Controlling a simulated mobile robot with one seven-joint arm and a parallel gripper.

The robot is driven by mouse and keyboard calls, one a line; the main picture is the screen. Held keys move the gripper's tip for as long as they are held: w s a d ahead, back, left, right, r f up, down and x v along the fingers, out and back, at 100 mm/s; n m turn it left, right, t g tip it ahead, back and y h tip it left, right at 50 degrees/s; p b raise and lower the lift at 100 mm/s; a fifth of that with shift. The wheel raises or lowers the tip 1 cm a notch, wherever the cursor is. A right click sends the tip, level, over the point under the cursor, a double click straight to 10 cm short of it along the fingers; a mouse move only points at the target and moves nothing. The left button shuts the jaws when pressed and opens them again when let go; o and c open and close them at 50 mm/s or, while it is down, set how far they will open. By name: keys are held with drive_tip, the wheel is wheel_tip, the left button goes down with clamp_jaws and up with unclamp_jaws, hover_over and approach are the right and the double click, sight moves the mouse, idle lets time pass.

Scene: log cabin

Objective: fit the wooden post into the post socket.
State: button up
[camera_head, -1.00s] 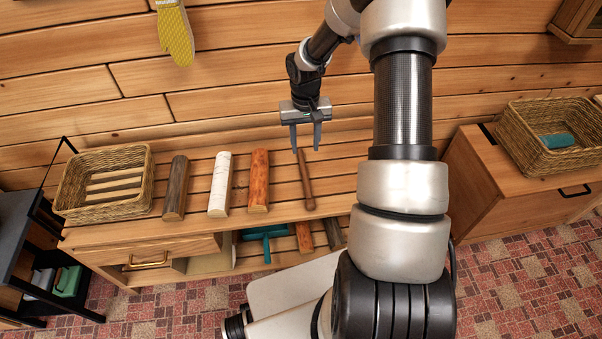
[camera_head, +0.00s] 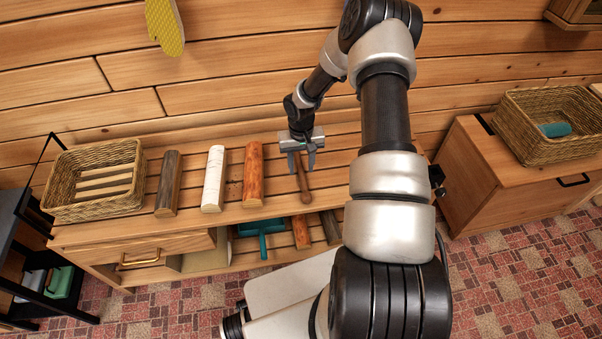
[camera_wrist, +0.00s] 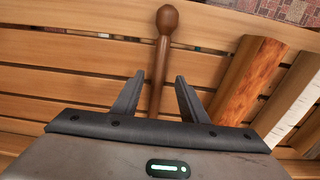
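The wooden post (camera_head: 302,183) is a slim, dark brown rod with a rounded knob at its near end. It lies on the slatted bench, to the right of the split logs. In the wrist view the post (camera_wrist: 159,62) runs away between the fingers, knob at the top. My gripper (camera_head: 302,163) is open over the far part of the post, pointing down. In the wrist view my gripper (camera_wrist: 160,80) has a finger on each side of the post, with gaps; I cannot tell how high it is. I cannot make out a post socket.
A slatted wooden bench (camera_head: 120,232) stands against the log wall. A grey log (camera_head: 168,184), a white log (camera_head: 214,180), an orange log (camera_head: 253,176) and a wicker basket (camera_head: 70,210) are left of the post. Another basket (camera_head: 520,140) stands on a cabinet at right.

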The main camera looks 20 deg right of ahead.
sight(302, 173)
wheel_tip(302, 173, down, 3)
drive_tip(key=shift+w+d+f, duration=0.1)
drive_tip(key=shift+w+f, duration=0.05)
drive_tip(key=shift+c, duration=0.2)
clamp_jaws()
